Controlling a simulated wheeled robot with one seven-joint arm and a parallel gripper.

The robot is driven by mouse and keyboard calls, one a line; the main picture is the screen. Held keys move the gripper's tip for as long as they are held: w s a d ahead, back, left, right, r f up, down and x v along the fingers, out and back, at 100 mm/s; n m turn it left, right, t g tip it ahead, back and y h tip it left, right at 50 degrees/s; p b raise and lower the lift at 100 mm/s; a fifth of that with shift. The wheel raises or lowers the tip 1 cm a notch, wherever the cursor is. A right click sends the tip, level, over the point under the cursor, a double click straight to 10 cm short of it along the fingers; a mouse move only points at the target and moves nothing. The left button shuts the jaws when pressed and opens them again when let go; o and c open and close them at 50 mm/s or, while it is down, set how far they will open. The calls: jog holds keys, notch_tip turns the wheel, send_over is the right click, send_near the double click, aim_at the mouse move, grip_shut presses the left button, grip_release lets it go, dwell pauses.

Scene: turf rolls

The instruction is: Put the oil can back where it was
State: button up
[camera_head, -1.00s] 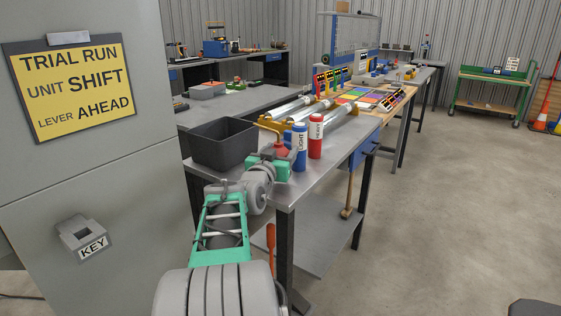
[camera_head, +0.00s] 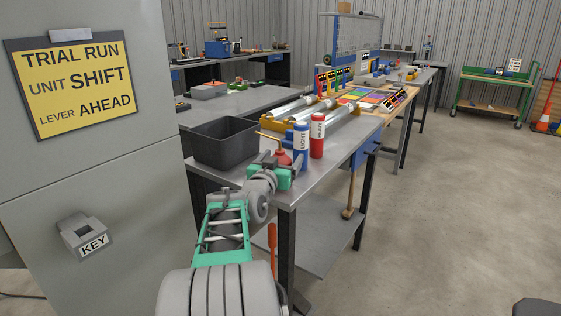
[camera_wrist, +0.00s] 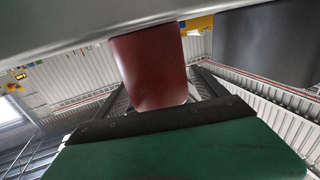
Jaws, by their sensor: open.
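The oil can (camera_head: 284,157) is red with a thin brass spout pointing left. It is at the near end of the metal bench (camera_head: 318,180), between the dark grey bin and the blue bottle. My gripper (camera_head: 275,163) is open right at the can and hides its lower part. I cannot tell whether the jaws touch it or whether its base rests on the bench. In the wrist view a red surface (camera_wrist: 150,70), likely the can, stands just beyond a dark finger pad with a green part.
A blue LIGHT bottle (camera_head: 300,147) and a red HEAVY bottle (camera_head: 317,136) stand close right of the can. The dark grey bin (camera_head: 224,157) is on the left. Clear tubes (camera_head: 320,112) in yellow holders lie behind. A grey cabinet (camera_head: 120,190) stands at the left.

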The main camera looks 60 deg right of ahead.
jog(key=s+a, duration=0.1)
jog(key=a, duration=1.1)
jog(key=w+a+f+n+t+y, duration=0.2)
jog(key=w+a+f+n+y, duration=0.25)
jog(key=w+a+f, duration=0.35)
jog(key=w+a+f+n+t+y, duration=0.25)
jog(key=w+a+f+y, duration=0.3)
jog(key=a, duration=0.55)
jog(key=s+a+f+n+g+y, duration=0.1)
jog(key=s+a+f+n+y, duration=0.1)
jog(key=a, duration=0.7)
jog(key=s+a+f+n+g+y, duration=0.2)
jog(key=a+f+n+y, duration=0.1)
jog(key=a, duration=0.5)
jog(key=s+a+f+n+g+y, duration=0.1)
jog(key=s+a+f+n+y, duration=0.1)
jog(key=a, duration=0.7)
jog(key=f+n, duration=0.1)
jog(key=n, duration=0.1)
jog(key=shift+s+a+f+n+y, duration=0.3)
jog(key=shift+s+f+y, duration=0.1)
jog(key=shift+d, duration=0.1)
